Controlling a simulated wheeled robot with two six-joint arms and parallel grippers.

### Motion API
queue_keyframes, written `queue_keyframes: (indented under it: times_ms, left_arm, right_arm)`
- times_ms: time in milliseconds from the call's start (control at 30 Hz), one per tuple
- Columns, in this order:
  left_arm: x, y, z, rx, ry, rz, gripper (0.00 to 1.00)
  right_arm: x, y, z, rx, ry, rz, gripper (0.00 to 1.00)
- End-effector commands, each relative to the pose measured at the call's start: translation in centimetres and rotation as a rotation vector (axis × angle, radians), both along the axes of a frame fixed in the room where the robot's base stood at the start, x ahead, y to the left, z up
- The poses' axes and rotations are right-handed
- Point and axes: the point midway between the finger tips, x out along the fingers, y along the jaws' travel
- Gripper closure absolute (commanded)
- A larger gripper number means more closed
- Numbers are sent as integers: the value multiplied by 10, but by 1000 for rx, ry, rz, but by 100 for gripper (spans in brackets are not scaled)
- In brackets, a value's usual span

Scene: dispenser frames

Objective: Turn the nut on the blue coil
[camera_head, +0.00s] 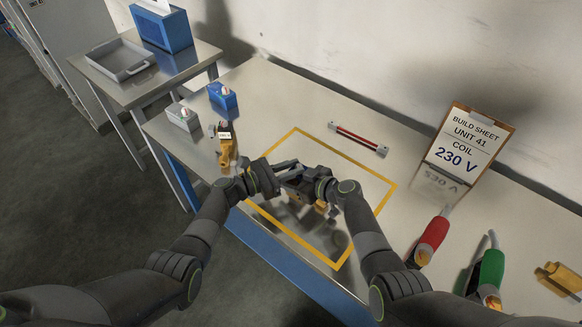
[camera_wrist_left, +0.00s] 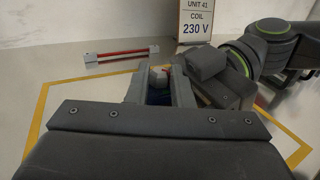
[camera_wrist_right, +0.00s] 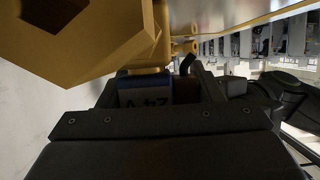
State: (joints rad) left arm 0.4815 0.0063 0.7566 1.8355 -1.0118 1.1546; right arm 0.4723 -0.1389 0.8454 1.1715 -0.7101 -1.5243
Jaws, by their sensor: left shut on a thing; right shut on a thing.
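A blue coil (camera_wrist_right: 186,90) with a pale "24 V" label, upside down in the right wrist view, sits between the fingers of my right gripper (camera_head: 312,184), which is shut on it. Brass-coloured valve metal (camera_wrist_right: 150,72) shows right beside the coil. My left gripper (camera_head: 284,166) meets the right one above the yellow-outlined area. In the left wrist view its fingers are close around a small pale nut (camera_wrist_left: 158,77), with blue below it. The arms largely hide the coil and valve in the head view, and the exact grip on the nut is partly hidden.
Another blue coil (camera_head: 222,96), a grey coil (camera_head: 184,116) and a brass valve (camera_head: 227,153) stand at the left. A red bar (camera_head: 358,138) lies behind. Red (camera_head: 432,238) and green (camera_head: 489,272) tools and a brass piece (camera_head: 560,277) are at the right, below the build sheet (camera_head: 468,148).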

Motion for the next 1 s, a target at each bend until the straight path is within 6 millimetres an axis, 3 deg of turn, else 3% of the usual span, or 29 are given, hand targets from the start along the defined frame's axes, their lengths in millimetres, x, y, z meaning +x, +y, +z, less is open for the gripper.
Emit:
queue_keyframes:
  times_ms: [600, 1000]
  left_arm:
    - [-7, -5, -1, -1, 3, 338, 100]
    - [-8, -6, -1, 1, 4, 418, 100]
  right_arm:
    - [-1, 2, 0, 4, 2, 3, 80]
    - [-1, 2, 0, 3, 1, 2, 80]
